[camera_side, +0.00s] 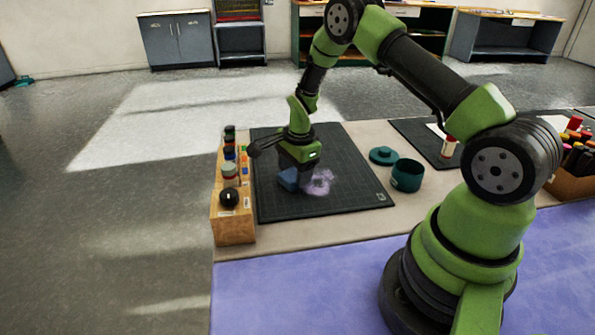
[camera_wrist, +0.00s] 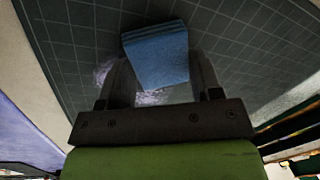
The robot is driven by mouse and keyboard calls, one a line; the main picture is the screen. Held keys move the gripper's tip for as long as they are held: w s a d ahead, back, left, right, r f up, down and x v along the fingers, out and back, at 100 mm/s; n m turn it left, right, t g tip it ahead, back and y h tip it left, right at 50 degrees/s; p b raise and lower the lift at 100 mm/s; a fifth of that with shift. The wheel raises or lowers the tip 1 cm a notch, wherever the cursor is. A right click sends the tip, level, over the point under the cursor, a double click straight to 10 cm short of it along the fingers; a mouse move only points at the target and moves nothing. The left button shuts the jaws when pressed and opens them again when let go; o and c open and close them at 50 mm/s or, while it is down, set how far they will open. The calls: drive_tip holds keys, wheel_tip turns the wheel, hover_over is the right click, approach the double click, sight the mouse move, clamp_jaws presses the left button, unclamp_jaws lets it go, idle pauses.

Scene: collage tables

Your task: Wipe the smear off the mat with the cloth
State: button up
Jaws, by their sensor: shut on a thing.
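A blue folded cloth (camera_side: 288,180) is at the mat's middle, and it also shows between my fingers in the wrist view (camera_wrist: 158,52). My gripper (camera_wrist: 160,80) is shut on the cloth, pointing down at the mat. In the side view my gripper (camera_side: 298,172) partly hides the cloth. The dark gridded mat (camera_side: 345,205) lies flat on the table. A pale purple smear (camera_side: 320,182) is on the mat, just right of the cloth. In the wrist view the smear (camera_wrist: 103,72) shows beside and below the cloth, partly hidden by the cloth and my fingers.
A wooden rack (camera_side: 234,225) with paint jars and a black knob stands along the mat's left edge. A teal pot (camera_side: 407,175) and its lid (camera_side: 383,156) stand right of the mat. A second dark mat (camera_side: 420,140) and a marker box (camera_side: 572,180) are farther right.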

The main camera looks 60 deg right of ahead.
sight(337, 174)
drive_tip(key=shift+w+d, duration=0.15)
drive_tip(key=shift+d, duration=0.05)
drive_tip(key=shift+s+d, duration=0.25)
drive_tip(key=shift+d, duration=0.05)
drive_tip(key=shift+s+d+f, duration=0.1)
drive_tip(key=shift+s+d, duration=3.45)
drive_tip(key=shift+r, duration=2.6)
